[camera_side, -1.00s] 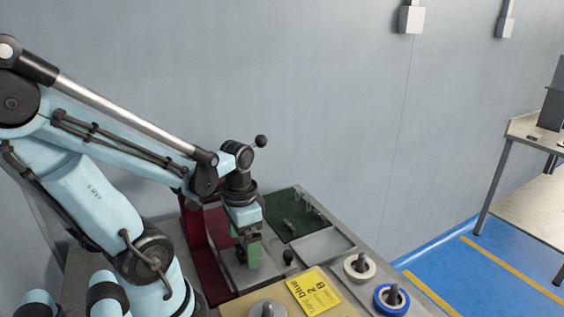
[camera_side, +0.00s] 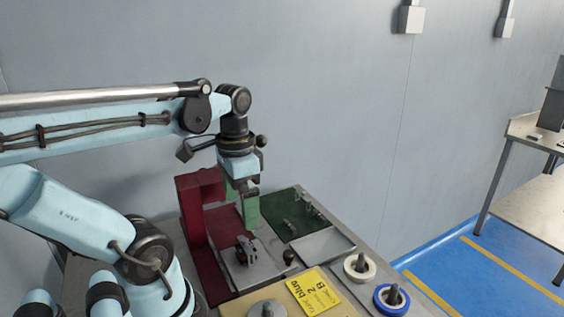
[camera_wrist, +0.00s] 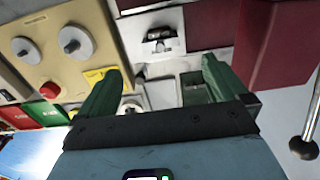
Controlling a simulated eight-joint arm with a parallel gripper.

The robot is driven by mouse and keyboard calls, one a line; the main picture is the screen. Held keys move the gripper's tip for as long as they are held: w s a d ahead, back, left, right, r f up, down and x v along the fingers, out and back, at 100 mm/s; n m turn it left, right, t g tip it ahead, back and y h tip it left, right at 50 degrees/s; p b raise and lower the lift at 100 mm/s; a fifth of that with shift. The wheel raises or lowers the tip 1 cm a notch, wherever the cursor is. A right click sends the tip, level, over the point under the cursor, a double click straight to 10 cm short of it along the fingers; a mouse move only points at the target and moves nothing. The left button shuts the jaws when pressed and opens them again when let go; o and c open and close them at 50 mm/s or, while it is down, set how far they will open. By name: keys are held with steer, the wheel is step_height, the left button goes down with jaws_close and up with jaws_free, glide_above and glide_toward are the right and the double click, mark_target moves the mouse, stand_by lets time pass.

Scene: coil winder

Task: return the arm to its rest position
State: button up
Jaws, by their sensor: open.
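My gripper (camera_side: 243,203) hangs pointing down above the bench, with its two green fingers apart and nothing between them. Its fingers also show in the wrist view (camera_wrist: 163,80), spread to either side. A small black and grey part (camera_side: 246,250) rests on the light metal plate (camera_side: 268,266) below and slightly in front of the gripper, clear of the fingers. It also shows in the wrist view (camera_wrist: 160,42), beyond the fingertips.
A dark red stand (camera_side: 191,228) rises close to the left of my gripper. A green tray (camera_side: 283,226) lies to the right. A yellow card (camera_side: 314,291), a white-rimmed spool (camera_side: 359,267) and a blue-rimmed spool (camera_side: 391,300) are at the front right. The space above the bench is clear.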

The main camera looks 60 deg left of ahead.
steer(key=shift+r, duration=0.2)
steer(key=w+d+f+t, duration=0.1)
steer(key=w+d+t, duration=0.6)
steer(key=w, duration=0.3)
steer(key=shift+w+d+f, duration=0.15)
steer(key=shift+d+f, duration=0.25)
steer(key=shift+d, duration=0.4)
